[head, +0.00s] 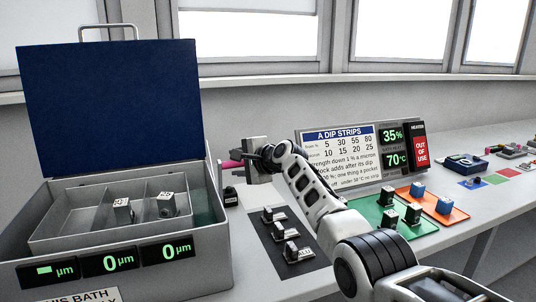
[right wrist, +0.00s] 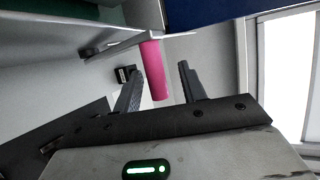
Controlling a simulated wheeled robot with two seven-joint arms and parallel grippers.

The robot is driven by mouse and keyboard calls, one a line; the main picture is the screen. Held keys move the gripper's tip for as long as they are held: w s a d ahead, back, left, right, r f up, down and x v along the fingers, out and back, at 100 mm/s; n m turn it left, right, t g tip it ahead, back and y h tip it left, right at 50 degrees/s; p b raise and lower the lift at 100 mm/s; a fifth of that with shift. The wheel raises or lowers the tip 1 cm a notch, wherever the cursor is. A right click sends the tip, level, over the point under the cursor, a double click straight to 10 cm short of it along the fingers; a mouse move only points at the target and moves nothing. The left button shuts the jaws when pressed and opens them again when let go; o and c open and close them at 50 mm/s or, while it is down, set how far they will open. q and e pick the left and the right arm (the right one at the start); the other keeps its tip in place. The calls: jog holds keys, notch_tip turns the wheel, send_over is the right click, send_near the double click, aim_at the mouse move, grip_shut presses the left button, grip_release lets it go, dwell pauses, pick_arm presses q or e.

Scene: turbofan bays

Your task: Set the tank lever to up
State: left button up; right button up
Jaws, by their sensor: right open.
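The tank (head: 130,255) is a grey open box with a raised blue lid (head: 110,100), at the left of the head view. Its lever has a pink grip (head: 230,164) at the tank's right side; the grip also shows large in the right wrist view (right wrist: 154,70), on a grey arm (right wrist: 122,43). My right gripper (head: 243,164) is at the lever, with its body hiding part of it. In the right wrist view its two fingers (right wrist: 160,84) are apart, with the pink grip's end between them; I cannot tell contact. My left gripper is not in view.
Inside the tank, a divided tray (head: 85,232) holds small labelled blocks. A dark mat (head: 275,240) with several blocks lies right of the tank. A sign panel (head: 340,158), a green mat (head: 375,214) and an orange mat (head: 455,214) stand farther right. A small black block (head: 229,196) stands below the gripper.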

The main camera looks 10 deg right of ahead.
jog(key=v, duration=1.4)
jog(key=shift+s+r, duration=0.2)
jog(key=shift+s, duration=0.05)
jog(key=shift+f, duration=0.1)
jog(key=s+d+f+n+g+h, duration=0.15)
jog(key=s+f+n, duration=0.25)
jog(key=s+f, duration=0.6)
jog(key=s+f+n+g+h, duration=0.35)
jog(key=s+f, duration=0.45)
jog(key=f, duration=0.5)
jog(key=s+d+f+n+g+h, duration=0.1)
jog(key=s+f+n+g, duration=0.2)
jog(key=s, duration=0.9)
jog(key=s+d+f+n+h, duration=0.1)
jog(key=s+f+n, duration=0.3)
jog(key=s, duration=0.7)
jog(key=w+a+f+n+t+y, duration=0.1)
jog(key=w+a+f+t+y, duration=0.1)
jog(key=w+a+f+t, duration=0.2)
jog(key=shift+w+a+f+n+t+y, duration=0.45)
jog(key=shift+f+t, duration=0.65)
jog(key=shift+f, duration=0.8)
